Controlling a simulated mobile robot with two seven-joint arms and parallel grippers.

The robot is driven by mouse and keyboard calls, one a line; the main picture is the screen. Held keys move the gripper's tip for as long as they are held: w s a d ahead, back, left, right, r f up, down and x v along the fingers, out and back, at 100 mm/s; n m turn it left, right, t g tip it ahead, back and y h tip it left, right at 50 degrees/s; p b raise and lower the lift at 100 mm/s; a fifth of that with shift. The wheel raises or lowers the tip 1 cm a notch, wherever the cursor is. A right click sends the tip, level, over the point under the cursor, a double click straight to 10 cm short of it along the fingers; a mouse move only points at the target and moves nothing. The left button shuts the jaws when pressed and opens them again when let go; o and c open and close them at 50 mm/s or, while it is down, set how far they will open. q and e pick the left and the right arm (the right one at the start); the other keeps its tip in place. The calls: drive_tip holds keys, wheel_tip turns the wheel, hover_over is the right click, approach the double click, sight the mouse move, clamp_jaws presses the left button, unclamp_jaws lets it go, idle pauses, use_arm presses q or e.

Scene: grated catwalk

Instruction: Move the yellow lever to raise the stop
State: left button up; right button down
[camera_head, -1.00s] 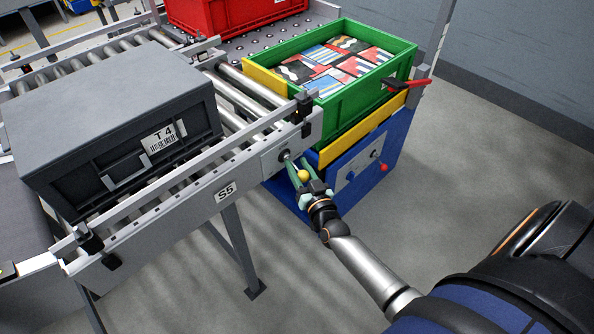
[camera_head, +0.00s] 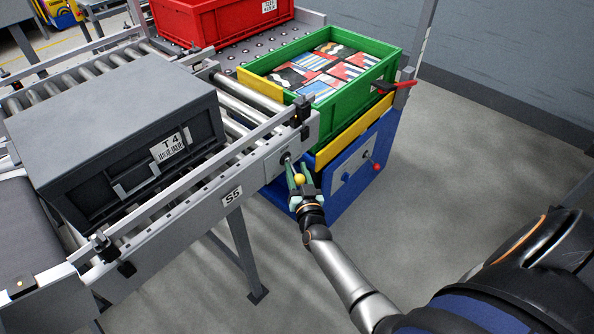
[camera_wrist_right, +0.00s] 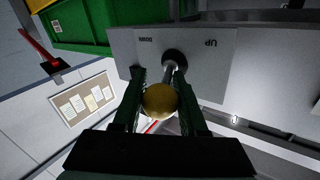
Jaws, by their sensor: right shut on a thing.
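The yellow lever knob (camera_head: 299,179) is at the side of the conveyor rail, below the green crate. In the right wrist view the yellow ball (camera_wrist_right: 160,101) sits on a metal rod that runs to a black pivot on a grey plate (camera_wrist_right: 215,60) marked UP and DOWN. My right gripper (camera_head: 296,175) is shut on the lever, its green fingers on either side of the rod and knob. The yellow stop bar (camera_head: 262,84) shows between the rollers and the green crate. My left gripper is not in view.
A dark grey crate labelled T4 (camera_head: 120,120) stands on the rollers at left. A green crate (camera_head: 345,105) with patterned packs stands at the conveyor's end above a blue unit. A red-handled lever (camera_head: 395,87) juts out beside it. A red crate (camera_head: 215,18) stands behind.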

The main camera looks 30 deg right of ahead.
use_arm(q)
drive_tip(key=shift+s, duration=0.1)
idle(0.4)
use_arm(e)
drive_tip(key=shift+c, duration=2.3)
unclamp_jaws()
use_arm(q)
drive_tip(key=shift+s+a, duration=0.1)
use_arm(e)
drive_tip(key=shift+s, duration=0.1)
